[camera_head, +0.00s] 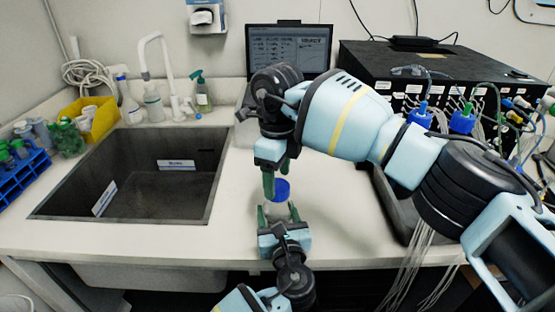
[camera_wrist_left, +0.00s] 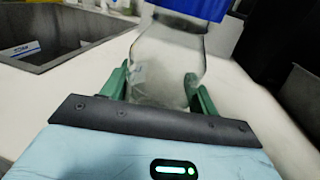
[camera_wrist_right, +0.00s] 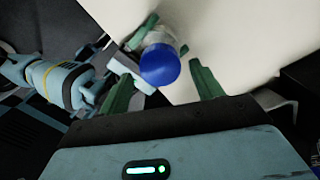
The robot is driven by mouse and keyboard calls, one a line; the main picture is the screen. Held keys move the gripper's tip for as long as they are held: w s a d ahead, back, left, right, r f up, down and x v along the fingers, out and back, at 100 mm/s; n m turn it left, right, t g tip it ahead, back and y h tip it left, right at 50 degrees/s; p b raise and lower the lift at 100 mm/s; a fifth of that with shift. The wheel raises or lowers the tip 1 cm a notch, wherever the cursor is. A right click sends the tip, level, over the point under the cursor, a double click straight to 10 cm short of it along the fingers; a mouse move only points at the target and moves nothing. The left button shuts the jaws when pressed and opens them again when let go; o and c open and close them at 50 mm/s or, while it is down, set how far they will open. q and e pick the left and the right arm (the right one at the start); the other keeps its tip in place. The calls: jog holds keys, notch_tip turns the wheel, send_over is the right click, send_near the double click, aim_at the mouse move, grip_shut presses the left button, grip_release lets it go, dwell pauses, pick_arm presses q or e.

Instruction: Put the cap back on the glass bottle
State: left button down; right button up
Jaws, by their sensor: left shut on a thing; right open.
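The clear glass bottle (camera_wrist_left: 165,65) stands upright at the front of the bench, between the fingers of my left gripper (camera_wrist_left: 156,78), which is shut on its body. The blue cap (camera_wrist_right: 160,65) sits at the top of the bottle; it also shows in the head view (camera_head: 282,190) and is cut off at the top of the left wrist view (camera_wrist_left: 195,8). Whether it is fully screwed down I cannot tell. My right gripper (camera_head: 276,184) is open above the bottle, its fingers pointing down on either side of the cap. A gap shows between the cap and the right finger.
A dark sink (camera_head: 150,185) lies to the left, with a yellow bin (camera_head: 100,118) and a blue rack (camera_head: 22,180) beyond its left side. A laptop (camera_head: 290,50) stands behind. A black box (camera_head: 400,70) with tubes and blue-capped bottles is at right. The bench left of the bottle is clear.

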jog(key=shift+f, duration=1.25)
jog(key=c, duration=1)
jog(key=o, duration=1.2)
jog(key=shift+c, duration=0.2)
jog(key=shift+r, duration=0.15)
notch_tip(320, 180, up, 12)
pick_arm(q)
jog(key=shift+c, duration=1.6)
grip_release()
